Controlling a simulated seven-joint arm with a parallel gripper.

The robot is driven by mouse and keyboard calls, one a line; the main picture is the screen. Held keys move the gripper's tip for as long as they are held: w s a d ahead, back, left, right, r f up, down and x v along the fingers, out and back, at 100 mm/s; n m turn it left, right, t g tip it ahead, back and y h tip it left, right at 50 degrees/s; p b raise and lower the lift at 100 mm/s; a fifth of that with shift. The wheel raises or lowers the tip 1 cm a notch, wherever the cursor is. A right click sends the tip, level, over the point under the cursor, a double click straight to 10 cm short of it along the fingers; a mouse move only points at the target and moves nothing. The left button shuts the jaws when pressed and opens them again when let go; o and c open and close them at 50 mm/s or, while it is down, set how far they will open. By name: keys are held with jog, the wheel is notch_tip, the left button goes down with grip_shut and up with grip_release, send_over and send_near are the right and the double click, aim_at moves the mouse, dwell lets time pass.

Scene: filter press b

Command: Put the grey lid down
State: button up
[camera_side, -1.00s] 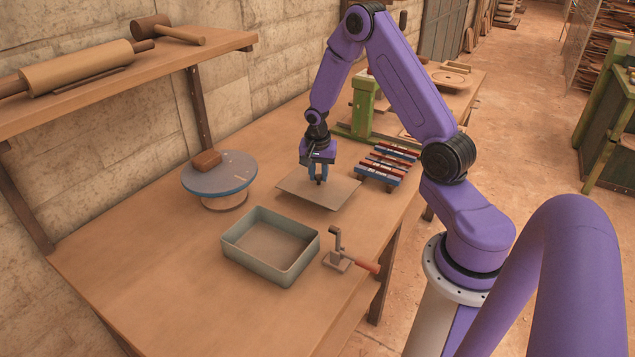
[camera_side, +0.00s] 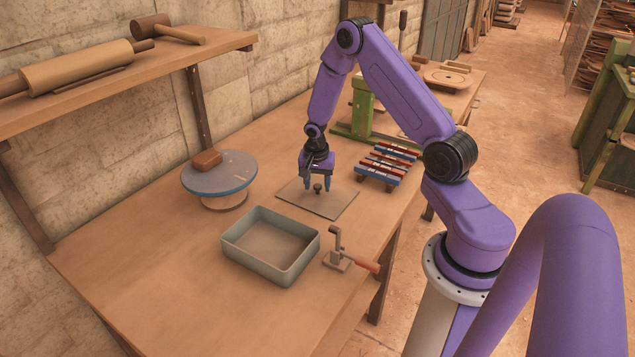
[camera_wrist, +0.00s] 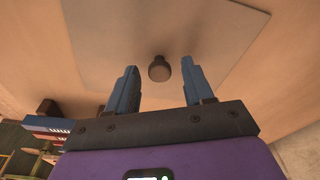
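The grey lid (camera_side: 330,202) is a thin flat plate. It lies flat on the wooden table behind the open tray. Its small dark knob (camera_side: 318,188) stands up near the middle. In the wrist view the lid (camera_wrist: 110,35) and its round knob (camera_wrist: 159,69) are also visible. My gripper (camera_side: 317,183) is above the lid. Its two blue fingers are spread apart, one on each side of the knob, with clear gaps in the wrist view. Nothing is between the fingertips but the view of the knob.
A grey-green open tray (camera_side: 236,253) stands in front of the lid. A crank clamp with a red handle (camera_side: 362,264) is right of the tray. A round turntable (camera_side: 230,177) carries a brown block at left. A rack of red and blue bars (camera_side: 388,163) stands right of the lid.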

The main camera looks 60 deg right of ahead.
aim_at(316, 197)
jog(key=shift+r, duration=0.1)
notch_tip(316, 197, up, 10)
jog(key=a, duration=0.1)
jog(key=s+a+r+n, duration=0.3)
jog(key=a+r+n, duration=0.3)
jog(key=a, duration=0.5)
jog(key=s+a+r+n+y, duration=0.1)
jog(key=s+a+r+n, duration=0.1)
jog(key=s+a+n, duration=0.45)
jog(key=s+a+r+n+y, duration=0.1)
jog(key=s+a+r+n, duration=0.2)
jog(key=s+a+n, duration=0.35)
jog(key=s+a+r+n, duration=0.1)
jog(key=s+n, duration=0.6)
jog(key=s, duration=0.5)
jog(key=shift+s+g, duration=0.3)
